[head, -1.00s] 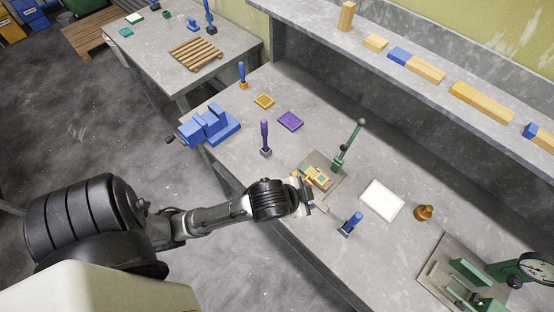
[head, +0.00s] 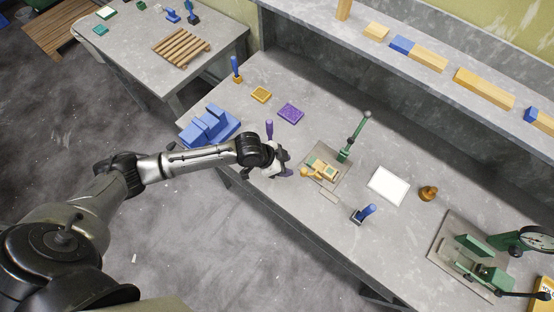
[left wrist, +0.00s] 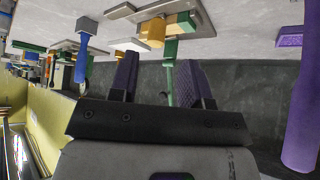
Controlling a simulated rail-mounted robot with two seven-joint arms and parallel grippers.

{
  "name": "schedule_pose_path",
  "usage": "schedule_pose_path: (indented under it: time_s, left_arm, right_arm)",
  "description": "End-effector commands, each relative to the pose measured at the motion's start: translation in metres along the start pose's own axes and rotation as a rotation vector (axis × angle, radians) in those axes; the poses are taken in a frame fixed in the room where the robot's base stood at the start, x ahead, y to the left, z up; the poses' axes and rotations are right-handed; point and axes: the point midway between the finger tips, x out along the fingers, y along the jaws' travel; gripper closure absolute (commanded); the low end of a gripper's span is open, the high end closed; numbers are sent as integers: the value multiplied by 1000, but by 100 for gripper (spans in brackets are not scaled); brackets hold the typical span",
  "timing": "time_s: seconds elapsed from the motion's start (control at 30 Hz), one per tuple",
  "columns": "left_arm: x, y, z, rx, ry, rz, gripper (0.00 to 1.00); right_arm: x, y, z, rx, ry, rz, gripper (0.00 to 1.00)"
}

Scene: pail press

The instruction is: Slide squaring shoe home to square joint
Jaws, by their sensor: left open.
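A grey base plate (head: 341,180) near the middle of the bench carries a small joint fixture. Pale wood and green parts (head: 323,167) sit on it, with a brass-coloured knobbed piece (head: 305,174) at its near left side, probably the squaring shoe. A green lever clamp (head: 354,137) rises behind. My left gripper (head: 286,170) is left of the fixture, open and apart from it. In the left wrist view, its two purple fingers (left wrist: 158,80) are spread with nothing held between them, and the brass-coloured piece (left wrist: 155,30) shows beyond them. My right gripper is not in view.
A purple-handled tool (head: 269,129) stands close behind my left gripper. A blue-handled tool (head: 364,213) stands near the front edge, right of the fixture. A white sheet (head: 388,185) and brass piece (head: 428,193) lie right. A blue vise (head: 210,125) is left.

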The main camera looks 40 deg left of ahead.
Motion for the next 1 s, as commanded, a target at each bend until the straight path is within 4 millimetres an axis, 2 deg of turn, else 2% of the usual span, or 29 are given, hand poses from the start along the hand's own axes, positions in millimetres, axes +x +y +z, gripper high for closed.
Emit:
schedule_pose_path:
  time_s: [0.23, 0.8, 0.83, 1.0]
  left_arm:
    - [15, 0, -4, 26, 39, -5, 56]
    - [86, 0, -6, 27, 38, -6, 56]
    - [80, 0, -9, 27, 37, -7, 59]
    - [79, 0, -9, 27, 36, -6, 76]
  right_arm:
    - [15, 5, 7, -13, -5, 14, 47]
    - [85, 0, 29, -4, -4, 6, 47]
    - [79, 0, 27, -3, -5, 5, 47]
    - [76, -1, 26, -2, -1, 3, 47]
